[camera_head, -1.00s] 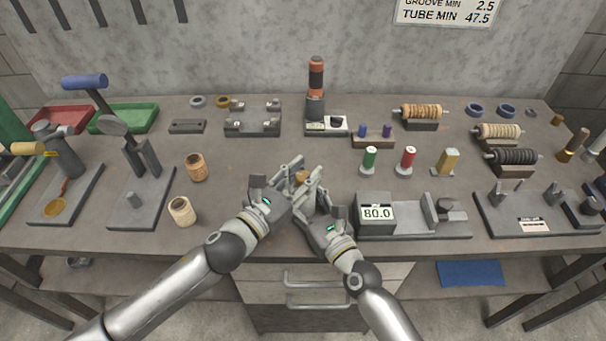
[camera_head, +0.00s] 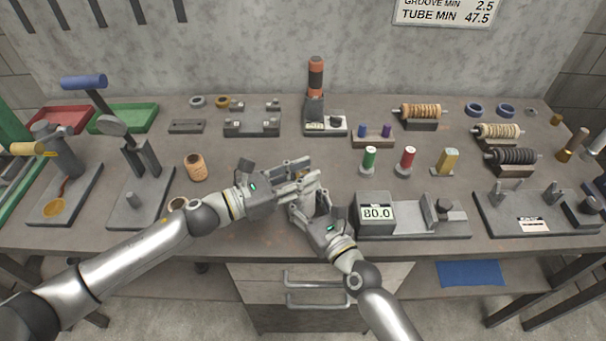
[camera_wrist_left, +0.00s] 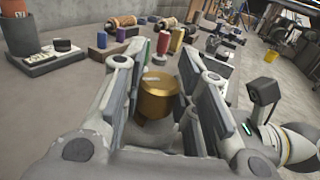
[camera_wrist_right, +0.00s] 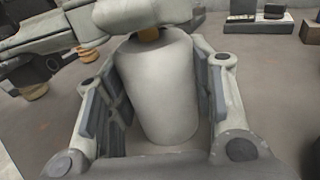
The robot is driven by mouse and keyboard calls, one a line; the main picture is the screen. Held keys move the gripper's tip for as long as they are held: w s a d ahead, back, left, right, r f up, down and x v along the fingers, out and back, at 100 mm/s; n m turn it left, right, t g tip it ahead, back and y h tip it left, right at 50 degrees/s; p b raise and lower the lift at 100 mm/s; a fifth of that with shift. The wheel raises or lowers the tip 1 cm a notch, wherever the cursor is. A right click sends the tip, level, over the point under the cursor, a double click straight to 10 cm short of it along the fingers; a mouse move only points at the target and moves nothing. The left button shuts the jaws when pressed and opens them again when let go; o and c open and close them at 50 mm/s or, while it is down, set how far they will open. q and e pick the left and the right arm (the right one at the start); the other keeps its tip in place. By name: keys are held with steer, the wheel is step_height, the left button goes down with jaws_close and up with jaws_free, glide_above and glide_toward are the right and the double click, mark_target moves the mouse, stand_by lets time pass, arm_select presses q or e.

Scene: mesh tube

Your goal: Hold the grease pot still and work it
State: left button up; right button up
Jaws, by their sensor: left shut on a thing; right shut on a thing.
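The grease pot has a pale grey-white cylindrical body (camera_wrist_right: 158,90) and a brass top (camera_wrist_left: 158,95). My right gripper (camera_head: 309,192) is shut around the pot's body, which stands between its pads in the right wrist view. My left gripper (camera_head: 304,175) reaches across from the left above it. It is shut on the brass top, which sits between its fingers in the left wrist view. In the right wrist view, only a sliver of brass shows above the body. In the head view, both grippers hide most of the pot.
A gauge reading 80.0 (camera_head: 377,212) stands close right of my right gripper. Green (camera_head: 369,160) and red (camera_head: 406,160) cylinders stand at the back right.

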arm_select(q)
steer(key=m+g+h, duration=0.1)
steer(key=m+g, duration=0.2)
steer(key=g, duration=0.1)
steer(key=m+g+h, duration=0.1)
steer(key=m+g, duration=0.1)
steer(key=g, duration=0.2)
steer(key=shift+w+m+g, duration=0.2)
steer(key=shift+m+g, duration=0.2)
steer(key=shift+f+m+g+y, duration=0.1)
steer(key=shift+m+g+y, duration=0.2)
steer(key=shift+m+g, duration=1.1)
steer(key=shift+m+g+y, duration=0.3)
steer(key=shift+m+g, duration=0.5)
steer(key=shift+g, duration=1.1)
steer(key=shift+s+m+g+y, duration=0.1)
steer(key=shift+m+g+y, duration=0.35)
steer(key=shift+g, duration=0.25)
steer(key=o, duration=1.1)
steer(key=shift+c, duration=0.2)
steer(key=shift+s, duration=0.1)
steer(key=shift+r, duration=0.25)
step_height(320, 180, up, 10)
steer(key=shift+f, duration=0.15)
